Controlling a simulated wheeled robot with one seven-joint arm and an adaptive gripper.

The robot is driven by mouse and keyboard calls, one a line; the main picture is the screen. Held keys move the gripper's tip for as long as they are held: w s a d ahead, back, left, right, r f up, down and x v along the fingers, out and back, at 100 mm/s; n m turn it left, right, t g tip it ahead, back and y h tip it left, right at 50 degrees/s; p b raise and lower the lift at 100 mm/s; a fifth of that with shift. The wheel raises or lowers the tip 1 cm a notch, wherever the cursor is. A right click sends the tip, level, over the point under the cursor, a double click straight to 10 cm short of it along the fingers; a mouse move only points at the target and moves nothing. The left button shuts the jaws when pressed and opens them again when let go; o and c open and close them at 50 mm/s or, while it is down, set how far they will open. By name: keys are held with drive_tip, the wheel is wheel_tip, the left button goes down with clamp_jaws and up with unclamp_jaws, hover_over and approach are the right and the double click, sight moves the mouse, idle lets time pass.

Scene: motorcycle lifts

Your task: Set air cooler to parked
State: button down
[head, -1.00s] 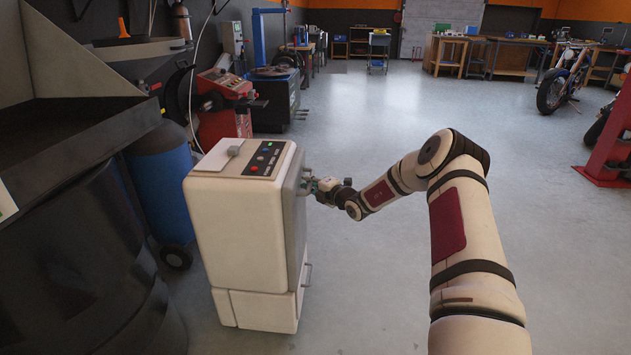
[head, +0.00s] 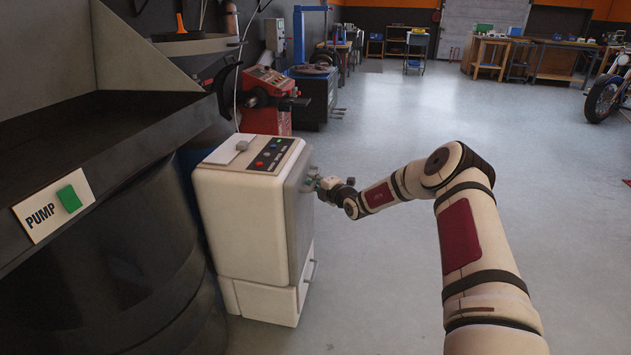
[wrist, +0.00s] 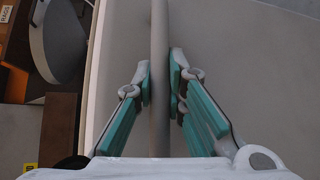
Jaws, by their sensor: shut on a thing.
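The air cooler (head: 252,225) is a cream, upright box with a panel of coloured buttons (head: 272,154) on top, left of my arm in the head view. It stands on the floor close beside the dark drum. My gripper (head: 318,184) is at the upper part of its right-hand face. In the wrist view my gripper (wrist: 161,75) has its teal-padded fingers on both sides of a grey handle bar (wrist: 159,35), shut on it. The bar runs in front of the cooler's pale face (wrist: 225,50). A second, lower handle (head: 312,270) is free.
A dark drum (head: 150,270) and a sink-like metal unit with a green PUMP switch (head: 69,198) crowd the left. A red machine (head: 270,95) stands behind the cooler. Open floor (head: 400,130) lies right and ahead; a motorcycle (head: 605,97) is far right.

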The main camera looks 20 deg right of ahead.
drive_tip(key=shift+w+a+r, duration=0.1)
drive_tip(key=shift+a+r, duration=0.1)
drive_tip(key=c, duration=1.7)
unclamp_jaws()
drive_tip(key=shift+o, duration=0.5)
drive_tip(key=shift+f, duration=0.15)
drive_tip(key=v, duration=1.2)
drive_tip(key=shift+d, duration=0.2)
